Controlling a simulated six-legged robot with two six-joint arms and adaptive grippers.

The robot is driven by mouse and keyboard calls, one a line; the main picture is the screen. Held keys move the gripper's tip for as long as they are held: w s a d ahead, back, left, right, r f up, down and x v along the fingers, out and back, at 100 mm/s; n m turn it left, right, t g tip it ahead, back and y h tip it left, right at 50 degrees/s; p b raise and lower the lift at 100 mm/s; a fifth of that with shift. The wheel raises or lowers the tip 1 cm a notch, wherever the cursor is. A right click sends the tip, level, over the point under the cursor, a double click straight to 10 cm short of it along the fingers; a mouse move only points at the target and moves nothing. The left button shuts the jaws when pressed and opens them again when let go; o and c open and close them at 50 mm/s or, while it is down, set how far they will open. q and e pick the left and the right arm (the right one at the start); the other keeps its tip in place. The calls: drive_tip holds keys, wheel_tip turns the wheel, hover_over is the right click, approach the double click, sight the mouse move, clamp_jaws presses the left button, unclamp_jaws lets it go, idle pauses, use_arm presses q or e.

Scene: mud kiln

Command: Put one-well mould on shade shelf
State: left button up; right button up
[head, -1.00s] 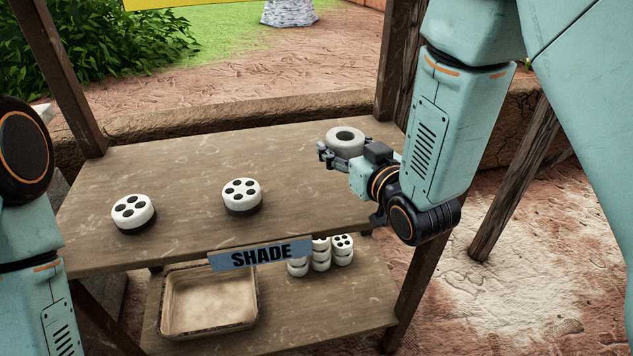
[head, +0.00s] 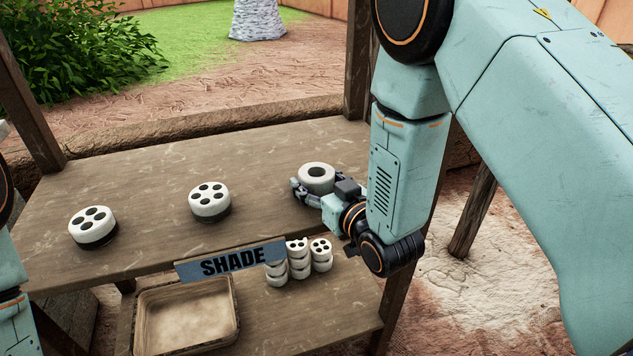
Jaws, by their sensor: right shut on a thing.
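The one-well mould (head: 317,172) is a round white-grey piece with a single dark hole in its top. My right gripper (head: 312,190) is shut on it, with fingers around its side, at the right part of the shade shelf's upper board (head: 140,178). The mould is upright; I cannot tell whether its underside touches the board. A blue sign reading SHADE (head: 231,261) hangs on the shelf's front edge. My left gripper is out of view; only part of that arm shows at the left edge.
Two white moulds with several dark wells stand on the upper board, one at left (head: 93,226) and one in the middle (head: 210,200). Below are an empty-looking tray (head: 236,335) and stacked small white pieces (head: 299,262). Wooden posts (head: 357,60) frame the shelf.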

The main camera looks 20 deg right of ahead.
drive_tip(key=o, duration=1.3)
drive_tip(key=shift+f, duration=0.1)
drive_tip(key=shift+o, duration=0.2)
drive_tip(key=shift+s+r, duration=0.2)
drive_tip(key=p+v, duration=0.2)
drive_tip(key=v, duration=0.9)
drive_tip(key=shift+s+p, duration=0.3)
drive_tip(key=shift+p, duration=0.05)
drive_tip(key=shift+d, duration=0.15)
